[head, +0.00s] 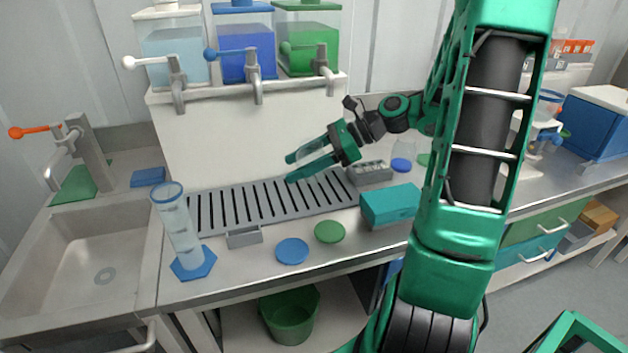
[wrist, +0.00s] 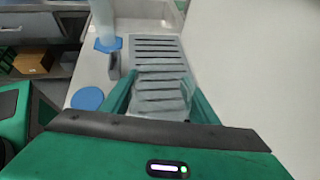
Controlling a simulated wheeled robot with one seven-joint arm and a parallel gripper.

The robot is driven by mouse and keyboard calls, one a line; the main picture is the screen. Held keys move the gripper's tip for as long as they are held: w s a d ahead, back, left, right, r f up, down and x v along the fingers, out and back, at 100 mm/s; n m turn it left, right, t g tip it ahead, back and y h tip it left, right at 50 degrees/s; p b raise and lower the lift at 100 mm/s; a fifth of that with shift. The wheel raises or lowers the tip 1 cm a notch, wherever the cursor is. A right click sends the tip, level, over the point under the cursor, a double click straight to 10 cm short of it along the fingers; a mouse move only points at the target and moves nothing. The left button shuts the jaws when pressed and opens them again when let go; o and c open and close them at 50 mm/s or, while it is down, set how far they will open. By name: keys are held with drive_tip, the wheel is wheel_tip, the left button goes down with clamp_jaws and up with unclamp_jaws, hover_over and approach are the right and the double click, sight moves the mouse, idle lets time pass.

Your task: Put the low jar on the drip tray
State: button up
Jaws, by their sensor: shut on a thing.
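My gripper (head: 292,168) is above the right part of the grey slatted drip tray (head: 232,209), in front of the white dispenser stand. It is shut on a clear, see-through vessel, which I take to be the low jar (wrist: 162,98). In the wrist view the jar is between the two green fingers, with the tray's slats (wrist: 158,48) showing through and beyond it. Its outline is faint, and in the head view the fingers largely hide it. I cannot tell how high above the tray its base is.
A tall clear cylinder (head: 178,230) stands on a blue hexagonal base left of the tray. Blue (head: 292,251) and green (head: 330,232) discs lie in front. A teal box (head: 391,204) and a grey block (head: 370,173) are right. Dispenser taps (head: 255,85) overhang the tray.

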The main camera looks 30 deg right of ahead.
hover_over(315, 190)
wheel_tip(315, 190, down, 4)
drive_tip(key=shift+w+f, duration=0.1)
drive_tip(key=shift+f, duration=2.05)
drive_tip(key=shift+f, duration=0.15)
drive_tip(key=o, duration=1.2)
drive_tip(key=shift+d+r, duration=0.2)
drive_tip(key=shift+r, duration=0.05)
drive_tip(key=v, duration=1.1)
drive_tip(key=shift+s+d+r, duration=0.15)
drive_tip(key=shift+s+d, duration=0.05)
drive_tip(key=shift+s, duration=0.05)
